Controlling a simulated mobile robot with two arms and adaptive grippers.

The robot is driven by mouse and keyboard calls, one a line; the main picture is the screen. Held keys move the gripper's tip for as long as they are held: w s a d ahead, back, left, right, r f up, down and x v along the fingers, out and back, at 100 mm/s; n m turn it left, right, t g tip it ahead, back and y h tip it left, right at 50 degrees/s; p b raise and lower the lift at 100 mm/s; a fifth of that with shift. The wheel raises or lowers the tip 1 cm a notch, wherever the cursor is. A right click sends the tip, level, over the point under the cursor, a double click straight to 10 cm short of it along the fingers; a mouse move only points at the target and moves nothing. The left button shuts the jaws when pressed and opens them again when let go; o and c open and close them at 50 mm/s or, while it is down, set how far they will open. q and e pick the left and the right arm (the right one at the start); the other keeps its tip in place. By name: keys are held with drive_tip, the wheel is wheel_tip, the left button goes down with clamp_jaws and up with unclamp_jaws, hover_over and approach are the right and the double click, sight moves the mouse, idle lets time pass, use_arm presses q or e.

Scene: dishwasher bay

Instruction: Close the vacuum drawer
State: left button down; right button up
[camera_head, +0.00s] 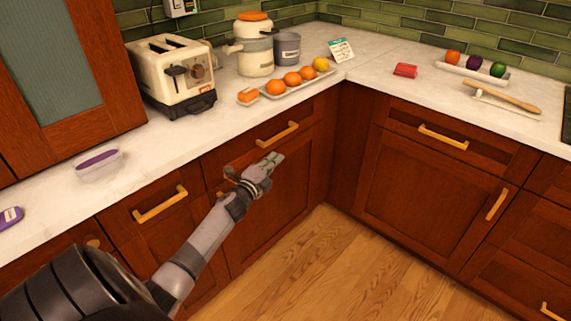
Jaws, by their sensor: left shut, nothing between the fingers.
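No drawer in view is labelled as the vacuum drawer, so I cannot tell which one it is. A wooden drawer front (240,143) with a gold bar handle (277,133) lies under the counter, just behind my left gripper. Another drawer front with a gold handle (160,203) is further left, and a third with a gold handle (443,137) is on the right run. All three look flush or nearly so. My left gripper (274,160) is shut and empty, just below the middle handle; contact with the front cannot be told. My right gripper is not in view.
The white counter (330,95) holds a toaster (178,75), a cream pot (254,52), a grey pot (287,48), a tray of oranges (292,80) and a purple-lidded container (98,164). A closed cabinet door (428,190) is at right. The wooden floor (340,270) is clear.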

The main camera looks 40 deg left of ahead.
use_arm(q)
drive_tip(key=s, duration=0.9)
drive_tip(key=shift+d+f, duration=0.25)
drive_tip(key=shift+d, duration=0.1)
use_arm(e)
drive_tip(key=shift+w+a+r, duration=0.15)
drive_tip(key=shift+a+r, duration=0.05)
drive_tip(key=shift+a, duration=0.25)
